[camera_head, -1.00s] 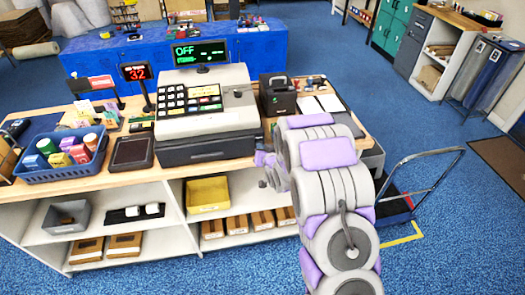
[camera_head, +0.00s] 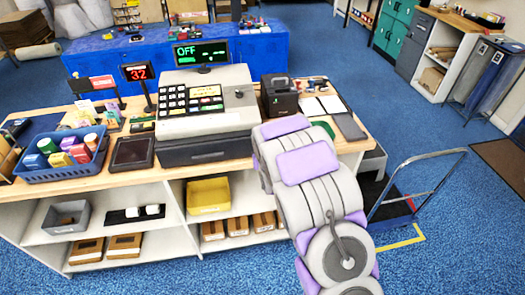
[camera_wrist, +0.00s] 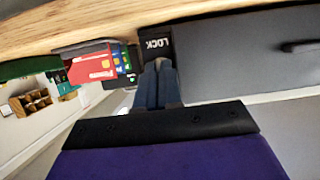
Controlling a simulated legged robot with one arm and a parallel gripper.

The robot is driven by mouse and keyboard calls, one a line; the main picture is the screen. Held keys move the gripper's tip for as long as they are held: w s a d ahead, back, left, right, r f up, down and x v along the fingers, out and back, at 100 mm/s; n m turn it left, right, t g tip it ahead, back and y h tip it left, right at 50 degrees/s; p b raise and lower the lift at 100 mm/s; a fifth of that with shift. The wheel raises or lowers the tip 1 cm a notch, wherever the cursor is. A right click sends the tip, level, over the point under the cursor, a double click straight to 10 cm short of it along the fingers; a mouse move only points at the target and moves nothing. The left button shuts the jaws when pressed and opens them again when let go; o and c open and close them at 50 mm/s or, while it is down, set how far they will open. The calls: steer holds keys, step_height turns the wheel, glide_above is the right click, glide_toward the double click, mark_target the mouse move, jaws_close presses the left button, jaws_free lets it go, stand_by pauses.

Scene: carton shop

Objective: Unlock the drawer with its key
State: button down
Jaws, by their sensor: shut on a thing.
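In the wrist view, my gripper (camera_wrist: 158,68) is shut, with its two grey-blue fingers close together. Its tips are at a black block marked LOCK (camera_wrist: 155,43), just under the wooden counter edge. The thing between the fingers, apparently the key, is hidden by them. I cannot tell whether it is inside the lock. A grey drawer front (camera_wrist: 235,65) with a dark handle (camera_wrist: 302,46) lies to the right of the lock block and looks closed. In the head view my arm hides the gripper, the lock and the drawer.
A card rack (camera_wrist: 100,68) with red and coloured cards hangs left of the lock block, close to my fingers. The wooden counter (camera_head: 115,180) carries a cash register (camera_head: 205,110) and a blue basket (camera_head: 65,170). A hand cart (camera_head: 410,205) stands at the right.

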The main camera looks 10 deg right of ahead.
steer(key=c, duration=1.3)
jaws_free()
steer(key=shift+w+f, duration=0.1)
steer(key=shift+f, duration=0.1)
steer(key=shift+d+r, duration=0.1)
steer(key=shift+r, duration=0.1)
